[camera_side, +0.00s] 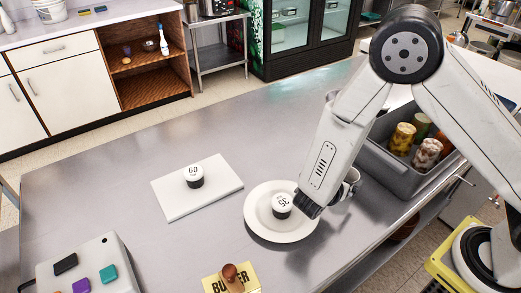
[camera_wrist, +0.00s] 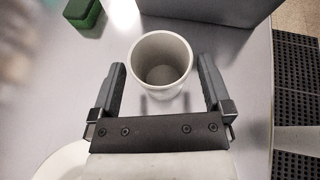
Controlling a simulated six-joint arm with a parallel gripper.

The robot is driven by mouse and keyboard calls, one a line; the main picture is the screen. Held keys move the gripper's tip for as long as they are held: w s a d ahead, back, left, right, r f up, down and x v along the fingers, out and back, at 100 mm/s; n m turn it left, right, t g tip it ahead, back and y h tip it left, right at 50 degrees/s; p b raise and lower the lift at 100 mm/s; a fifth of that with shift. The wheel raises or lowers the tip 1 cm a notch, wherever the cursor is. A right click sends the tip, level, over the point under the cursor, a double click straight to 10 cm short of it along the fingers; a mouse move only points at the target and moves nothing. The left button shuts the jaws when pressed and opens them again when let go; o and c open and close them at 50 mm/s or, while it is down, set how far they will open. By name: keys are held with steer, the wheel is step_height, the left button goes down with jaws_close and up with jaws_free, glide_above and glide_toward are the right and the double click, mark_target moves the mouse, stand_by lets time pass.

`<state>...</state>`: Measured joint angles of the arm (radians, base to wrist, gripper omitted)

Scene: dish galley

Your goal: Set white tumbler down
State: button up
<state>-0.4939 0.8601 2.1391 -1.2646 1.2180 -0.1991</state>
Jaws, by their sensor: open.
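The white tumbler (camera_wrist: 161,68) stands upright and empty, mouth up, on the steel counter in the wrist view. My gripper (camera_wrist: 160,80) is open, with one finger on each side of the tumbler and a visible gap at both sides. In the side view my gripper (camera_side: 328,200) is low over the counter, just right of the white plate (camera_side: 262,230). The tumbler is mostly hidden there behind my wrist and fingers.
A grey bin (camera_side: 408,178) with several jars stands at the right. A 35-marked round timer (camera_side: 282,204) sits on the plate; a 60-marked one (camera_side: 194,176) sits on a white board (camera_side: 175,200). A green block (camera_wrist: 83,14) lies beyond. The counter's left middle is clear.

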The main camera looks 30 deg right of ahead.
steer(key=v, duration=1.1)
steer(key=shift+d, duration=0.15)
steer(key=s+d+r+m+y, duration=0.1)
steer(key=d+m+y, duration=0.4)
steer(key=m, duration=0.5)
steer(key=s+d+r+m+y, duration=0.2)
steer(key=d+r+m+y, duration=0.2)
steer(key=m+y, duration=0.4)
steer(key=shift+d+m+g, duration=0.3)
steer(key=shift+d+m, duration=0.05)
steer(key=shift+m, duration=1.35)
